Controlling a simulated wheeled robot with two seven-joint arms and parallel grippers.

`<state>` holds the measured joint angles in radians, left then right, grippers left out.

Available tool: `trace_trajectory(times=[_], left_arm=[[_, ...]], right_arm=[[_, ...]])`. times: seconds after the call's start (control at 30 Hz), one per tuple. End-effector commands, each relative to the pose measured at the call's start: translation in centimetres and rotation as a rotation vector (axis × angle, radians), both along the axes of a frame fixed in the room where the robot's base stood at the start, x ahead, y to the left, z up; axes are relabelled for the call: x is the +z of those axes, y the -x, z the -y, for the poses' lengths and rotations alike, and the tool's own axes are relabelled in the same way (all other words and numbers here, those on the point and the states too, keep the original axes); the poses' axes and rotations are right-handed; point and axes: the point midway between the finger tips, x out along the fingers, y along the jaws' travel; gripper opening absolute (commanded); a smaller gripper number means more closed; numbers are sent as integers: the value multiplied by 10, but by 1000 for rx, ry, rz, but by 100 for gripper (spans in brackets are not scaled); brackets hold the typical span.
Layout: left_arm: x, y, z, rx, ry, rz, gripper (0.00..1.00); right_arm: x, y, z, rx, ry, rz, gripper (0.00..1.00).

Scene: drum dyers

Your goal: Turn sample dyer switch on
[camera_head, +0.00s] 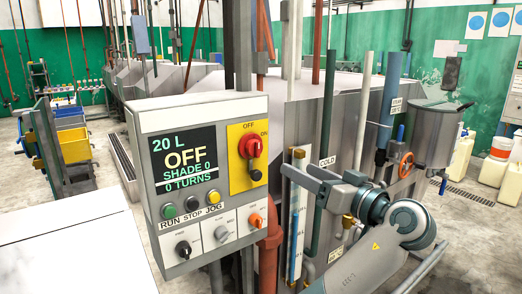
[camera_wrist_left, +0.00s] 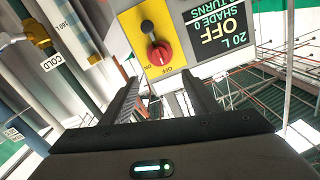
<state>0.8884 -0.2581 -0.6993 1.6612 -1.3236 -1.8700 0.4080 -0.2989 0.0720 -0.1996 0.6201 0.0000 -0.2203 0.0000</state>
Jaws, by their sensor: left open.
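The sample dyer control panel (camera_head: 206,163) is a pale box whose display (camera_head: 187,160) reads 20 L, OFF, SHADE 0, 0 TURNS. At its upper right a yellow plate (camera_head: 238,184) carries a red rotary switch (camera_head: 250,146) marked OFF above and ON at the right. A black knob (camera_head: 256,175) shows below the red part. My left gripper (camera_head: 300,172) is to the right of the panel, apart from the switch. In the left wrist view, its two fingers (camera_wrist_left: 160,80) are spread and empty, with the red switch (camera_wrist_left: 160,54) beyond them, upside down. My right gripper is not in view.
RUN, STOP and JOG buttons (camera_head: 191,203) and several small knobs sit lower on the panel. Vertical pipes, including a green one marked COLD (camera_head: 325,130), stand right of the panel near my arm. A white surface (camera_head: 75,245) lies at lower left.

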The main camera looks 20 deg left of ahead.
Motion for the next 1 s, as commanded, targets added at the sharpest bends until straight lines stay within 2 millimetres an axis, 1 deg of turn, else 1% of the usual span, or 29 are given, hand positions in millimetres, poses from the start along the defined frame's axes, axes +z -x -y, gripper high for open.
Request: trace_trajectory(times=[0.03,0.13,0.27,0.37,0.6,1.0], left_arm=[[0,-1,-1,1,-1,-1,55],[1,-4,-5,2,-1,0,55],[2,-10,-13,2,-2,-2,55],[3,-18,-24,3,-2,-2,55],[4,-43,-56,4,-4,-3,55],[4,-86,-112,3,-4,-4,55]], right_arm=[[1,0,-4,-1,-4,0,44],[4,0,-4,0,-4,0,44],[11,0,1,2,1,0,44],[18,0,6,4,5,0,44],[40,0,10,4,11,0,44],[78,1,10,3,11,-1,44]])
